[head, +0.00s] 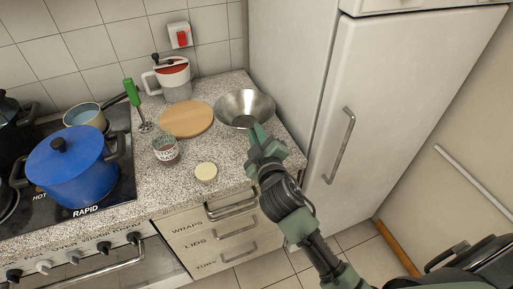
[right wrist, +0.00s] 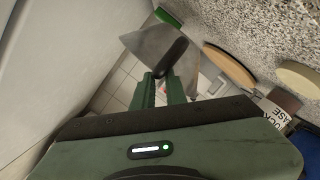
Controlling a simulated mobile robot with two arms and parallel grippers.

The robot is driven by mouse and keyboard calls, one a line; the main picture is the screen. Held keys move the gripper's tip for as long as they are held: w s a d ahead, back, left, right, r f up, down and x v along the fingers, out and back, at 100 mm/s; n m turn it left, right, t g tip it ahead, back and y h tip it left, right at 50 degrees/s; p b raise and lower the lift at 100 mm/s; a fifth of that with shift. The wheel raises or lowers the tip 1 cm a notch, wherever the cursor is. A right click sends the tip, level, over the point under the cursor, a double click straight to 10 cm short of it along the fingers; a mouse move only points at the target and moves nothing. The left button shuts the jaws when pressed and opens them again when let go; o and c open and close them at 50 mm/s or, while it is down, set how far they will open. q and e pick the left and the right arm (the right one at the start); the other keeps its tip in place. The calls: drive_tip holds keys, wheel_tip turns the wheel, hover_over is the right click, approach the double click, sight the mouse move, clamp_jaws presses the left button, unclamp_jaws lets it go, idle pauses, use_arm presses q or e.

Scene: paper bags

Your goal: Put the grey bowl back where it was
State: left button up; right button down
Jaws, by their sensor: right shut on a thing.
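The grey bowl (head: 245,104) is a shiny metal bowl at the back right of the counter, beside the fridge. It also shows in the right wrist view (right wrist: 150,45), seen from the side and partly hidden by the fingertips. My right gripper (head: 258,135) is shut on the near rim of the bowl; its fingers show in the right wrist view (right wrist: 172,75). I cannot tell whether the bowl touches the counter. My left gripper is not in view.
The speckled counter (head: 232,157) holds a round wooden board (head: 186,119), a glass jar (head: 165,151), a cream disc (head: 206,172), a green-handled blender (head: 133,93) and a white jug (head: 174,80). A blue pot (head: 72,172) stands on the stove. The fridge (head: 405,100) bounds the right.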

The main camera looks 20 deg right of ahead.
drive_tip(key=shift+f+b, duration=0.35)
drive_tip(key=shift+f, duration=2.4)
drive_tip(key=shift+f, duration=0.15)
drive_tip(key=c, duration=1.4)
unclamp_jaws()
drive_tip(key=shift+c, duration=0.2)
drive_tip(key=shift+r, duration=0.2)
drive_tip(key=s+a+r+b, duration=0.1)
drive_tip(key=s+b, duration=0.1)
drive_tip(key=s, duration=1)
drive_tip(key=shift+a+r+b, duration=0.25)
drive_tip(key=shift+b, duration=0.05)
